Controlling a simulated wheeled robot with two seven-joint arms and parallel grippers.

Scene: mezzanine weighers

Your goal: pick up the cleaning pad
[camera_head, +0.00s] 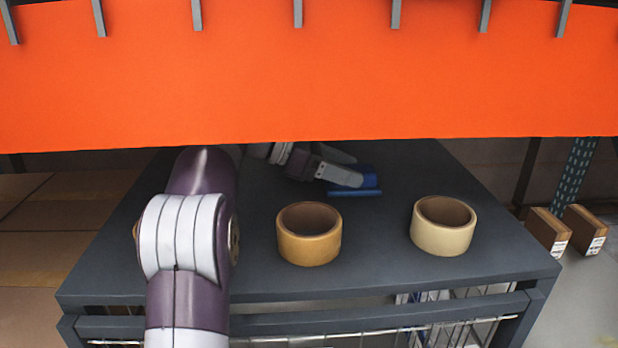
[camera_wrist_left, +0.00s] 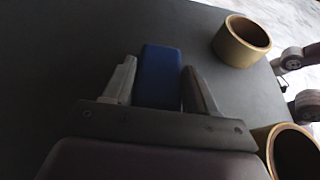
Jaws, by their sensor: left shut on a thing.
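The cleaning pad (camera_head: 371,181) is a blue block toward the far side of the dark grey table (camera_head: 375,276) in the head view, partly hidden behind my left gripper (camera_head: 345,177). In the left wrist view the pad (camera_wrist_left: 160,75) sits between the two fingers of my left gripper (camera_wrist_left: 159,88). The gripper is shut on the pad. I cannot tell whether the pad is clear of the tabletop. My right gripper is not seen in the head view.
A tan tape roll (camera_head: 309,248) and a paler tape roll (camera_head: 443,240) stand on the table, nearer than the pad. A wide orange beam (camera_head: 300,80) crosses above the table's far part. Small cardboard boxes (camera_head: 547,231) lie beyond the right edge.

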